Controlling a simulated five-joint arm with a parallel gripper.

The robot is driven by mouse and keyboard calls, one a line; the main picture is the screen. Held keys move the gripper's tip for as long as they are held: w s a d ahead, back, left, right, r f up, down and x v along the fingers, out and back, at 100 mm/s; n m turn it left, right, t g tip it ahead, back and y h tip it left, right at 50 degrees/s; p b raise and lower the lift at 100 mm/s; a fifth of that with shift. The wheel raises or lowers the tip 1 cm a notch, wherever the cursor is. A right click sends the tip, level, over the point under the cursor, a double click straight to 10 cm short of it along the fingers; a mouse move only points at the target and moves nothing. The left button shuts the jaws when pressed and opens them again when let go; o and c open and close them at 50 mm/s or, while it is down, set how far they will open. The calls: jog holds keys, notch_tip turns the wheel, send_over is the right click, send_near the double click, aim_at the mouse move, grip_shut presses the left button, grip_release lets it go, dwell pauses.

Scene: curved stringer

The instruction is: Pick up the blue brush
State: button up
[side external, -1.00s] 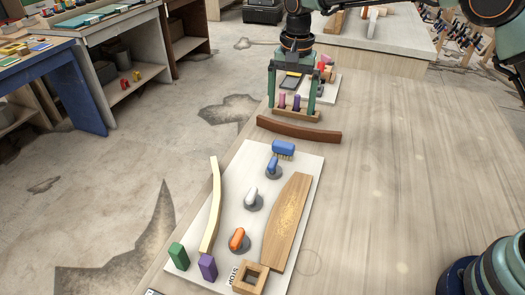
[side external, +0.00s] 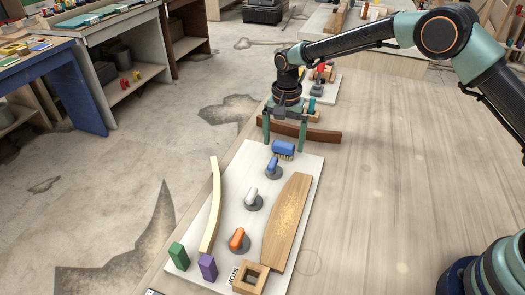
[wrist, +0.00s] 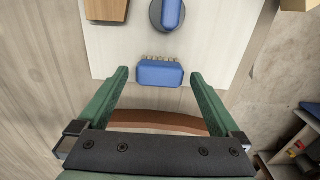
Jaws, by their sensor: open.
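The blue brush (side external: 283,147) lies at the far end of the pale board, its tan bristles facing the near side. My gripper (side external: 284,148) is open above the brush, with one green finger to each side of it. In the wrist view the brush (wrist: 160,74) shows between and just beyond the fingertips of my gripper (wrist: 158,78). The fingers look apart from the brush, and nothing is held. How high the fingertips are above the board is hard to tell.
The pale board (side external: 228,215) also holds a blue-handled tool (side external: 272,165), white and orange ones, a wooden plank (side external: 286,222), a cream strip (side external: 212,205) and blocks. A curved brown strip (side external: 325,136) lies behind the brush. The table at right is clear.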

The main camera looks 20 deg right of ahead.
aim_at(284, 143)
jog(key=shift+f, duration=1.35)
jog(key=c, duration=1.3)
jog(key=shift+r, duration=0.15)
notch_tip(284, 143, up, 20)
jog(key=shift+f, duration=0.1)
